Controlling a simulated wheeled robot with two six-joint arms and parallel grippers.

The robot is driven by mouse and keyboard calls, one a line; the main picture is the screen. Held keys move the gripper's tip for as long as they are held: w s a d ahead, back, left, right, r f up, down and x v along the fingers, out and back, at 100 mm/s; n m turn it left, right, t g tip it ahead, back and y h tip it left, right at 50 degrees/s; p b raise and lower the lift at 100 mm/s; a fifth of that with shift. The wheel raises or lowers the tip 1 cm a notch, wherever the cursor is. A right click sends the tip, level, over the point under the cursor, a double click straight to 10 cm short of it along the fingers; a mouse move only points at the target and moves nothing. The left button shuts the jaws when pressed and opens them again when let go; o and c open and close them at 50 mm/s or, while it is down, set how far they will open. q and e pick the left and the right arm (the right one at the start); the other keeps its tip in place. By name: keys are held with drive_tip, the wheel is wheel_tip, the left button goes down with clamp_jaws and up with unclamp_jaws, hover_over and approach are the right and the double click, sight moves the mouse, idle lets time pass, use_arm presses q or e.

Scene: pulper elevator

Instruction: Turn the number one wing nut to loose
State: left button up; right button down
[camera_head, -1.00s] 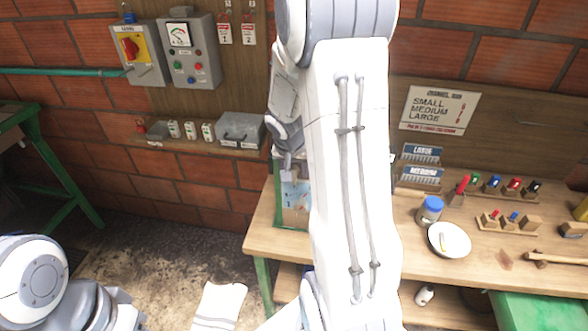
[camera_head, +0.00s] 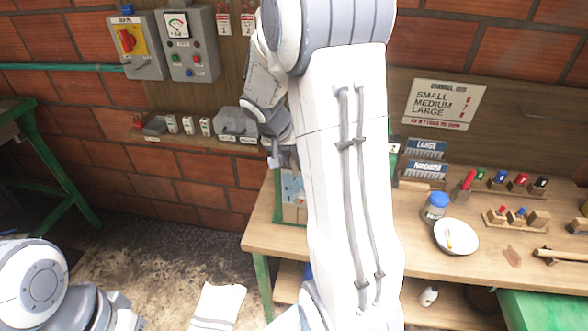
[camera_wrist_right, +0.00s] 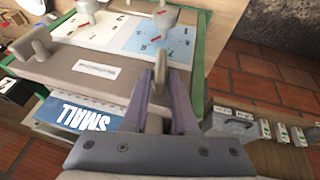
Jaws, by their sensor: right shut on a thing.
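My right gripper (camera_head: 276,160) is at the left end of the bench, mostly behind my own arm link in the head view. In the right wrist view, its fingers (camera_wrist_right: 158,88) are shut on a grey-tan wing nut (camera_wrist_right: 159,72) standing on a grey-brown bar (camera_wrist_right: 110,72). A second wing nut (camera_wrist_right: 36,44) stands upright at the bar's left end in that view, apart from the gripper. No number shows beside the held nut. Only part of my left arm shows at the lower left of the head view; its gripper does not.
Beyond the bar in the wrist view lies a printed board (camera_wrist_right: 125,38) with two knobs bearing red marks. On the bench (camera_head: 420,245) stand a white bowl (camera_head: 456,237) and a blue-lidded jar (camera_head: 435,208).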

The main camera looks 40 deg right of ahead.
use_arm(q)
wheel_tip(320, 180, down, 11)
drive_tip(key=b, duration=0.9)
drive_tip(key=shift+b, duration=0.35)
use_arm(e)
drive_tip(key=shift+w+a+f+n+g+h, duration=0.2)
drive_tip(key=shift+f+n+g+h, duration=0.35)
drive_tip(key=shift+g+h, duration=1.15)
drive_tip(key=shift+w+a+f+n+g+h, duration=0.25)
drive_tip(key=shift+n+g+h, duration=0.55)
drive_tip(key=shift+g+h, duration=0.85)
drive_tip(key=shift+w+a+f+n+g+h, duration=0.3)
drive_tip(key=shift+n+g+h, duration=0.35)
drive_tip(key=shift+g+h, duration=1.05)
drive_tip(key=shift+s+d+t+h, duration=0.15)
drive_tip(key=shift+t+h, duration=0.2)
drive_tip(key=shift+h, duration=0.2)
drive_tip(key=c, duration=0.7)
unclamp_jaws()
